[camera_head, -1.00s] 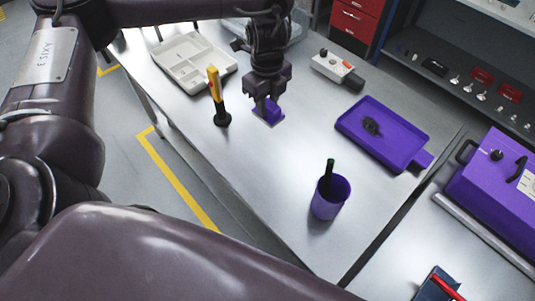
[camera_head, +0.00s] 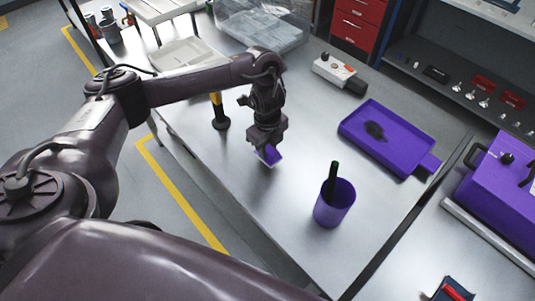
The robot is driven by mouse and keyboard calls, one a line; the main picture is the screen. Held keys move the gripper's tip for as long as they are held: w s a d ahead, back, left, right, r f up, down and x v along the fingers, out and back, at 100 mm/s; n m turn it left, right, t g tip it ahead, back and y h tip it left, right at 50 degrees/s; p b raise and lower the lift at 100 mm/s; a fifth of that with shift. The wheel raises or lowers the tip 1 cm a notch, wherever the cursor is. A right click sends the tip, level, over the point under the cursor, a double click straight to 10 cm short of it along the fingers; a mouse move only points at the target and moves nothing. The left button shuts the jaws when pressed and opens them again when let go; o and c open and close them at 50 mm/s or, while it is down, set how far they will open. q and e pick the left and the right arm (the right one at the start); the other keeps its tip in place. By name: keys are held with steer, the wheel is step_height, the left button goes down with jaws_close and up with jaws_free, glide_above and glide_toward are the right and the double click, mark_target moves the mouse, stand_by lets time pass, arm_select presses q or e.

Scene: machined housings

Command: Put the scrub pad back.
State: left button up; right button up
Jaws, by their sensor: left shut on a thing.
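My left gripper (camera_head: 266,146) is shut on a small purple block with a pale underside, which looks like the scrub pad (camera_head: 271,156). The fingers cover its upper part. The pad looks tilted, over the bare middle of the metal table (camera_head: 290,120); whether its lower edge touches the table I cannot tell. It is up and left of a purple cup (camera_head: 334,207) and right of a black-based holder (camera_head: 221,124) with a yellow-handled tool. My right gripper is not in view.
A dark green-topped tool (camera_head: 332,178) stands in the cup. A purple tray (camera_head: 405,155) with a dark clump lies at right. A grey-white box (camera_head: 335,70), a clear bin (camera_head: 262,28) and a pale divided tray (camera_head: 182,54) stand farther back. The table front is clear.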

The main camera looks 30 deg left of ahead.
mark_target(267, 153)
arm_select(q)
step_height(267, 153, down, 3)
steer(key=shift+r+b, duration=0.1)
steer(key=shift+b, duration=0.2)
steer(key=o, duration=0.9)
step_height(267, 153, up, 12)
steer(key=p, duration=0.3)
steer(key=shift+p, duration=0.3)
